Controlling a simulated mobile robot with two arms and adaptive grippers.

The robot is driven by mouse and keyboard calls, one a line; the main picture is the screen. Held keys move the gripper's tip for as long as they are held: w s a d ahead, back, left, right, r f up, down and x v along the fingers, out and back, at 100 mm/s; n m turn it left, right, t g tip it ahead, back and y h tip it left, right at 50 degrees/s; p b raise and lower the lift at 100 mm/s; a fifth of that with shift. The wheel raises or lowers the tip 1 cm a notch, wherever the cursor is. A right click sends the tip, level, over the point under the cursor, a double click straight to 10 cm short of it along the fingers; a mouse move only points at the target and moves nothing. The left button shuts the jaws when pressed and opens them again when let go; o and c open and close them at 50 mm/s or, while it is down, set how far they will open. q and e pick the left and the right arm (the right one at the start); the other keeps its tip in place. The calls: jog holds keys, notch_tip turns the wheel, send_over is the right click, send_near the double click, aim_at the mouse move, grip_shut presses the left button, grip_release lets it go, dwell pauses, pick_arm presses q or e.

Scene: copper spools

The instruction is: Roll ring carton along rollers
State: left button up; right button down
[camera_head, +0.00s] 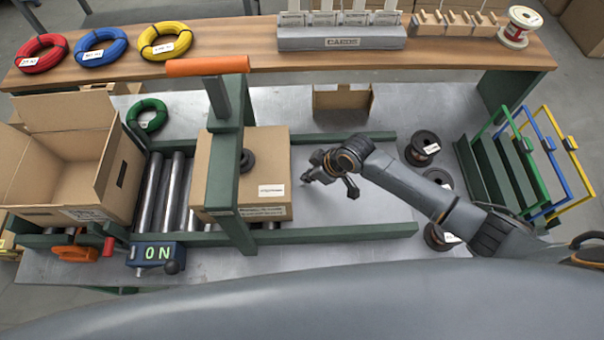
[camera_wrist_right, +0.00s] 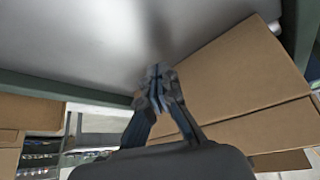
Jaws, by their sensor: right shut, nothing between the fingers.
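The closed ring carton (camera_head: 262,172) sits on the roller track under a green gantry (camera_head: 238,140) with an orange handle. Its label faces the front right. Metal rollers (camera_head: 170,190) show to its left; those beneath it are hidden. My right gripper (camera_head: 308,178) is shut and empty, just right of the carton's right side, above the bare plate between the green rails. In the right wrist view, the shut fingertips (camera_wrist_right: 156,80) point toward the metal surface, with the carton's brown side (camera_wrist_right: 240,75) close on the right. My left gripper is not in view.
An open carton (camera_head: 60,170) stands at the track's left end. A control box (camera_head: 155,256) reading ON is at the front. Dark spools (camera_head: 424,146) lie right of the track, near coloured racks (camera_head: 530,165). A wooden shelf (camera_head: 240,62) with coil rings runs along the back.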

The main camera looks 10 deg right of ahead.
jog(key=shift+d, duration=0.3)
notch_tip(320, 180, up, 3)
jog(key=shift+d+f+p, duration=0.1)
jog(key=shift+d+p, duration=0.05)
jog(key=shift+p, duration=1)
notch_tip(320, 180, up, 10)
jog(key=d, duration=0.2)
jog(key=shift+s+d, duration=0.15)
jog(key=shift+d, duration=0.1)
